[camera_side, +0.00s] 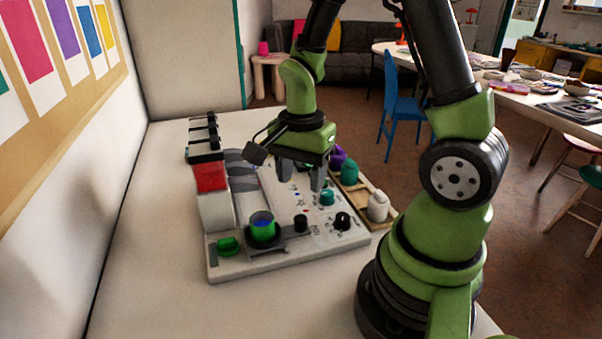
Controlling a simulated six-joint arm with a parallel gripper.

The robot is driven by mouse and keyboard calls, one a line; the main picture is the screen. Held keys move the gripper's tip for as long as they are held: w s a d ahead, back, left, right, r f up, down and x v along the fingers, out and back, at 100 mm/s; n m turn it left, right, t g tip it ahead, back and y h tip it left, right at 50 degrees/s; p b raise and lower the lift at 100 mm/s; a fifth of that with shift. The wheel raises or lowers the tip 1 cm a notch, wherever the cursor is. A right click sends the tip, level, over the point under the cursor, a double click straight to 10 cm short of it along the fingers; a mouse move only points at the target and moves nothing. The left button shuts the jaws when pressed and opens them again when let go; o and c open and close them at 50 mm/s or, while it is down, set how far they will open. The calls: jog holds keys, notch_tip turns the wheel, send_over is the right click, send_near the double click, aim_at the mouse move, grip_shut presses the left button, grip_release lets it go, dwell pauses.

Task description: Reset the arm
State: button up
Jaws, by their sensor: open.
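My gripper (301,176) hangs over the middle of a white board (290,267), pointing down. Its two grey fingers are apart with nothing seen between them. The fingertips are close above the board; I cannot tell whether they touch it. The arm reaches from the right of the view and bends down over the board. A green and blue cup-like piece (263,228) stands on a dark square base at the board's front.
A green piece (228,246) and black knobs (342,221) are on the board. A red and white block (211,178) stands at its left. A wooden tray (383,219) at the right holds a white figure (377,206) and a green one (349,171). Table front left is clear beside the wall.

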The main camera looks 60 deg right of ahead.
jog(key=s+a+r+n+t+y, duration=0.1)
jog(key=s+a+r+n+t, duration=0.2)
jog(key=r+n, duration=0.4)
jog(key=s+a+r+n+t+y, duration=0.1)
jog(key=s+a+r+n+t, duration=0.3)
jog(key=r+n, duration=0.3)
jog(key=shift+s+a+r, duration=0.45)
jog(key=shift+a+r, duration=0.3)
jog(key=shift+r, duration=0.85)
